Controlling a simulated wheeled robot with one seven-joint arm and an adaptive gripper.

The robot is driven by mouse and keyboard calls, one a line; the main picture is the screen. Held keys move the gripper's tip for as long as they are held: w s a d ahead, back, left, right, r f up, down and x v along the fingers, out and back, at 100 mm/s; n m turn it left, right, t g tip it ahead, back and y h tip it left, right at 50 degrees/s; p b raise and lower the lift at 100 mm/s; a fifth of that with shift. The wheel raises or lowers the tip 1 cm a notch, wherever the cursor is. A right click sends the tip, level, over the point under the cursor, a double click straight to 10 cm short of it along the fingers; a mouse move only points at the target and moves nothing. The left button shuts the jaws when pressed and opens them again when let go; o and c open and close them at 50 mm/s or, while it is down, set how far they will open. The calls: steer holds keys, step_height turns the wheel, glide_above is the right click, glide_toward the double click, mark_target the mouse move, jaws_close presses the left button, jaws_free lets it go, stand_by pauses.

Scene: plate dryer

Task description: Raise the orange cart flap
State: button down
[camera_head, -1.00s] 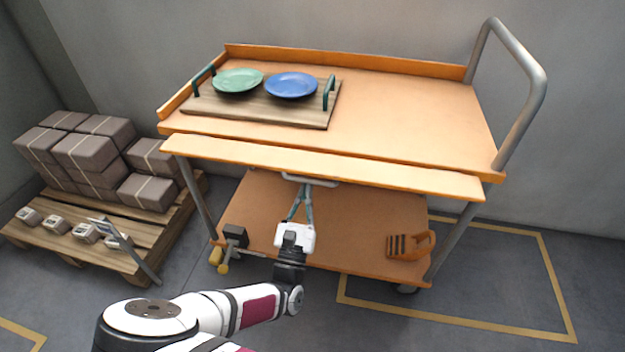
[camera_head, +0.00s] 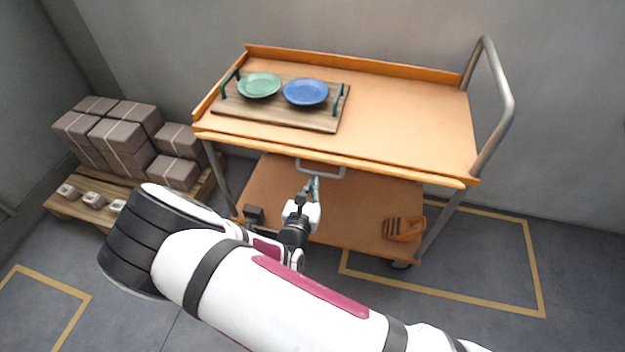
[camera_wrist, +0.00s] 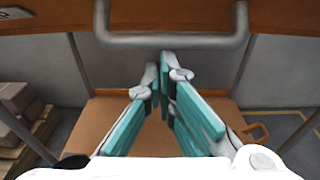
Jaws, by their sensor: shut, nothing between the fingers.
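The orange cart flap (camera_head: 335,163) runs along the front edge of the cart's top deck. In the head view it shows as a narrow strip close against the deck. Its grey bar handle (camera_head: 321,173) sticks out below it, and the handle also spans the top of the wrist view (camera_wrist: 172,42). My gripper (camera_head: 314,185) is below the handle, in front of the cart. In the wrist view its teal fingers (camera_wrist: 160,78) meet near their tips, shut and empty, just under the bar. Whether they touch it I cannot tell.
On the top deck (camera_head: 410,120) stands a wooden tray (camera_head: 275,116) with a green plate (camera_head: 259,86) and a blue plate (camera_head: 306,92). An orange tool (camera_head: 403,229) lies on the lower shelf (camera_head: 365,205). Boxes (camera_head: 120,138) on a pallet stand left.

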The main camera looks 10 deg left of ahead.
mark_target(315, 173)
steer(key=r+g+p, duration=0.2)
steer(key=p, duration=0.1)
steer(key=r+g+p, duration=0.1)
steer(key=r+g, duration=0.1)
steer(key=shift+s+p, duration=0.25)
steer(key=shift+p, duration=0.1)
steer(key=shift+w+r+g+p, duration=0.15)
steer(key=shift+w+r+g, duration=0.1)
steer(key=shift+r+g, duration=0.65)
steer(key=shift+w+r+g+p, duration=0.2)
steer(key=shift+r+g, duration=0.45)
steer(key=shift+g, duration=0.45)
steer(key=shift+w+r, duration=0.1)
